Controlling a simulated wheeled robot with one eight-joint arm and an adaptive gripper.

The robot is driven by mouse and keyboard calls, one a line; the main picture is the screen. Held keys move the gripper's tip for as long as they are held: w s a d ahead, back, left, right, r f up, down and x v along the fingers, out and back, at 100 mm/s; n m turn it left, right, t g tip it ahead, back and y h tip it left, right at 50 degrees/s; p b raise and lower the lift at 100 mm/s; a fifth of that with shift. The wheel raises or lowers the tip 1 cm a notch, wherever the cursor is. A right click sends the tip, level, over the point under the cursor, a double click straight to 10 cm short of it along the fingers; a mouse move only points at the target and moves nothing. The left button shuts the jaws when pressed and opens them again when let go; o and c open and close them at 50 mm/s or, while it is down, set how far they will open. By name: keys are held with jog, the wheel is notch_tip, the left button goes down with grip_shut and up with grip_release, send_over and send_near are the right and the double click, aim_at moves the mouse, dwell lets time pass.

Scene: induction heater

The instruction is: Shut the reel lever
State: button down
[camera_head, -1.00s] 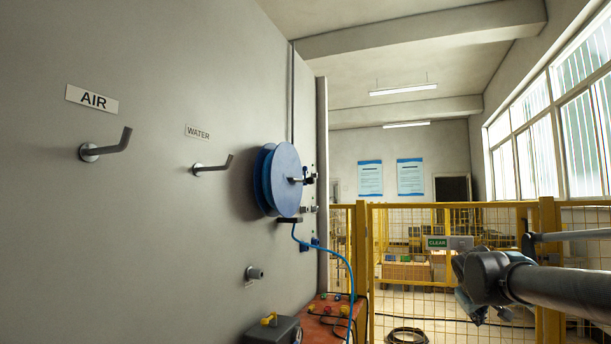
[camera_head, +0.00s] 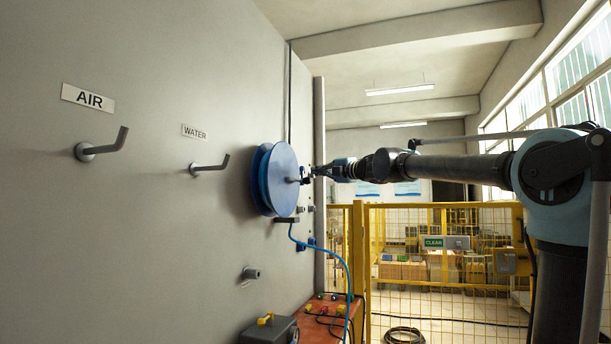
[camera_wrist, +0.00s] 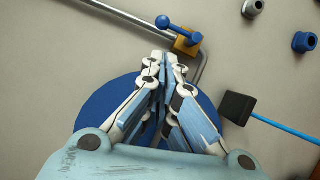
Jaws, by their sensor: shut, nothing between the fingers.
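The blue reel (camera_head: 283,165) is mounted on the grey wall in the head view; its disc (camera_wrist: 95,115) lies behind my fingers in the wrist view. A blue lever with a round knob (camera_wrist: 176,28) sits on a small orange-brown block (camera_wrist: 187,43) at a grey pipe, just beyond my fingertips in the wrist view. The lever cannot be made out clearly in the head view. My gripper (camera_wrist: 165,62) is shut and empty, with its tips close to the block; I cannot tell whether they touch. It also shows right of the reel in the head view (camera_head: 316,171).
The grey pipe (camera_wrist: 120,15) runs beside the lever. A black block (camera_wrist: 237,107) with a blue hose and wall fittings (camera_wrist: 304,42) lie to the right in the wrist view. Wall hooks (camera_head: 104,147) and a yellow fence (camera_head: 440,290) stand around.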

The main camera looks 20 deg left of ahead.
aim_at(301, 169)
jog(key=shift+x, duration=5)
jog(key=shift+s, duration=0.1)
jog(key=shift+d, duration=0.1)
jog(key=shift+r+g, duration=0.1)
jog(key=shift+g, duration=0.2)
